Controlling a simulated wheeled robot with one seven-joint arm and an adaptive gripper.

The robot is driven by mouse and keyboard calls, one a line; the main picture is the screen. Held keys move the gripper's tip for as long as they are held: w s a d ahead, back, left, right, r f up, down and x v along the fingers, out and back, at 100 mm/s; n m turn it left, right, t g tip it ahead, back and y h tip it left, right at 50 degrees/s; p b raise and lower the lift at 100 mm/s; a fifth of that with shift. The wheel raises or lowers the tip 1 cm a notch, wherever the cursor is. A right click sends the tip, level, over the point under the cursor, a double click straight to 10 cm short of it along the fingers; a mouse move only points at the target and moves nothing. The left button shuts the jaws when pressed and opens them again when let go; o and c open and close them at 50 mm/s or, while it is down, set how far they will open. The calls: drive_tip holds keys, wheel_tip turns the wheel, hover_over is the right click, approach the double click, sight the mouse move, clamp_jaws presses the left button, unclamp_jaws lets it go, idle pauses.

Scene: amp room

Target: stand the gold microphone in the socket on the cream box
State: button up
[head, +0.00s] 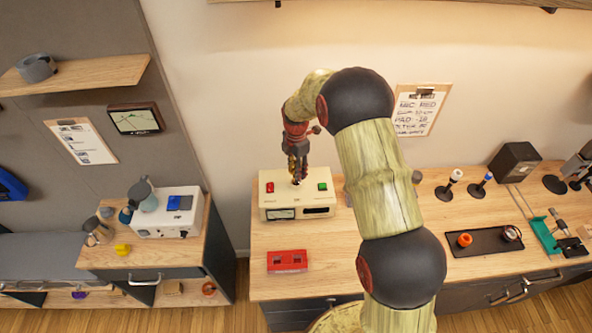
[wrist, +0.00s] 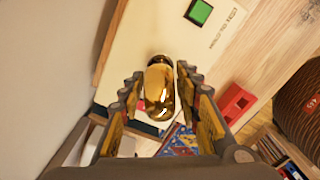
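The cream box (head: 270,203) stands on the wooden bench, with a red button on the left of its top and a green button (wrist: 199,12) on the right. My gripper (head: 297,180) points down over the middle of its top. In the wrist view the gold microphone (wrist: 160,85) is a shiny gold cylinder between my two fingers (wrist: 160,88). Its far end meets a dark ring on the box top, seemingly the socket, mostly hidden. A gap shows between the left finger and the microphone; the right finger is very close to it. It looks upright.
A red cassette-like box (head: 287,261) lies in front of the cream box. To the right are a black tray (head: 482,242) with small items, two small microphones on stands and a dark speaker box (head: 515,160). A white device (head: 168,212) stands on the left cabinet.

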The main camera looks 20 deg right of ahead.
drive_tip(key=shift+o, duration=0.7)
wheel_tip(320, 180, up, 12)
drive_tip(key=shift+f, duration=0.1)
idle(0.5)
